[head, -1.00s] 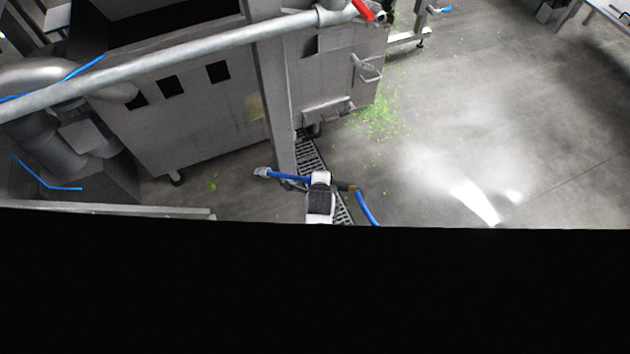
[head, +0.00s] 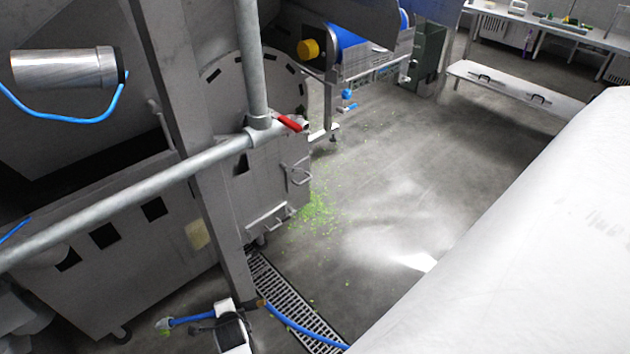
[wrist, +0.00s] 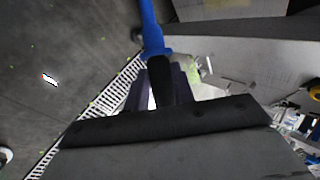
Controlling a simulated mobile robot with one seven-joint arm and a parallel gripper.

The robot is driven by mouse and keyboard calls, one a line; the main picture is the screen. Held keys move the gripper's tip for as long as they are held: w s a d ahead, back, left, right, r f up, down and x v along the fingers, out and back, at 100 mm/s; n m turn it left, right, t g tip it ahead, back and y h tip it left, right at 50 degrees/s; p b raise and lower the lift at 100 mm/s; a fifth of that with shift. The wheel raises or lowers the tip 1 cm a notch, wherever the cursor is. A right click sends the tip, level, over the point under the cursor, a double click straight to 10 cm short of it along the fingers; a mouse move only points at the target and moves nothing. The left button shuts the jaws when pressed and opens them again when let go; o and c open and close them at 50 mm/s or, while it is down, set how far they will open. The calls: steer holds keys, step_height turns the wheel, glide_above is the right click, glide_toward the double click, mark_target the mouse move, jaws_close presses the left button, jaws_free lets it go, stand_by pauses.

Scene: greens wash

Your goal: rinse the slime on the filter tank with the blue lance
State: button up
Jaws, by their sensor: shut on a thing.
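The blue lance (head: 190,319) is at the lower left of the head view, its grey tip end pointing left. My gripper (head: 228,310) is shut on it. In the wrist view the lance (wrist: 151,30) shows blue with a black grip between the dark fingers of my gripper (wrist: 163,88). The grey steel filter tank (head: 135,265), with dark square openings, stands behind and left of my gripper, apart from the lance. Its front carries a pale yellowish patch (head: 197,235); I cannot tell if this is slime. I make out no water leaving the lance.
Green bits (head: 315,212) lie on the floor by the tank's right end. A grey pipe (head: 130,205) and an upright post cross before the tank. A blue hose (head: 295,325) trails over the floor grating (head: 275,285). The floor at centre right is open, with bright glare.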

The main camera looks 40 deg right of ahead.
steer(key=s+d+f+m+g+h+b, duration=0.15)
steer(key=s+d+m, duration=0.3)
steer(key=d, duration=0.75)
steer(key=s+d+r+m+g+h+b, duration=0.1)
steer(key=s+d+m+h, duration=0.35)
steer(key=d, duration=0.85)
steer(key=shift+n+y, duration=0.7)
steer(key=shift+y, duration=0.2)
steer(key=w+b, duration=0.1)
steer(key=w+a+f, duration=0.1)
steer(key=w+a+f+b, duration=0.1)
steer(key=w, duration=0.1)
steer(key=shift+a+b, duration=0.15)
steer(key=shift+b, duration=0.15)
jaws_close()
